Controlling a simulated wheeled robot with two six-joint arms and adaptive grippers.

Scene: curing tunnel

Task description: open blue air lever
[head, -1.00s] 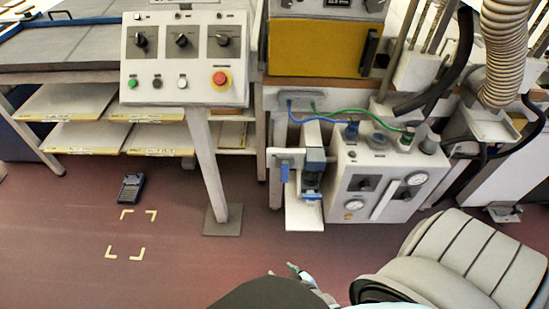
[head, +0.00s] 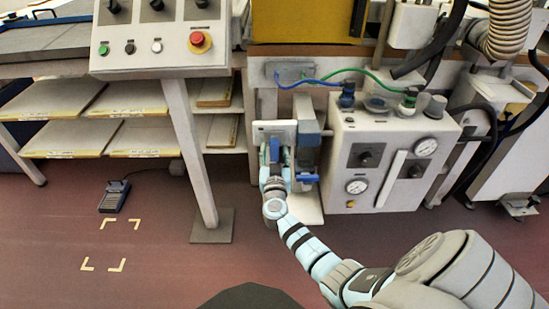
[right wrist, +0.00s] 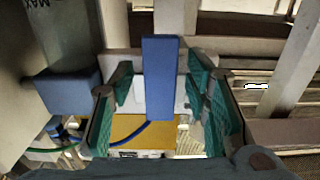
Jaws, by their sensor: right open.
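The blue air lever (head: 274,149) hangs down in front of a white plate (head: 262,132) left of the white control box. In the right wrist view the lever (right wrist: 159,75) is an upright blue bar. My right gripper (head: 276,167) is at the lever, partly covering its lower end. In the right wrist view the gripper (right wrist: 160,92) is open, its green-padded fingers on either side of the lever. A gap shows on both sides, so the fingers seem not to touch it. My left gripper is out of view.
A second blue part (head: 308,178) sits just right of the gripper; it appears as a blue block (right wrist: 67,92) in the wrist view. The white box (head: 385,150) with gauges stands to the right. A panel leg (head: 190,150) stands to the left. Open floor lies in front.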

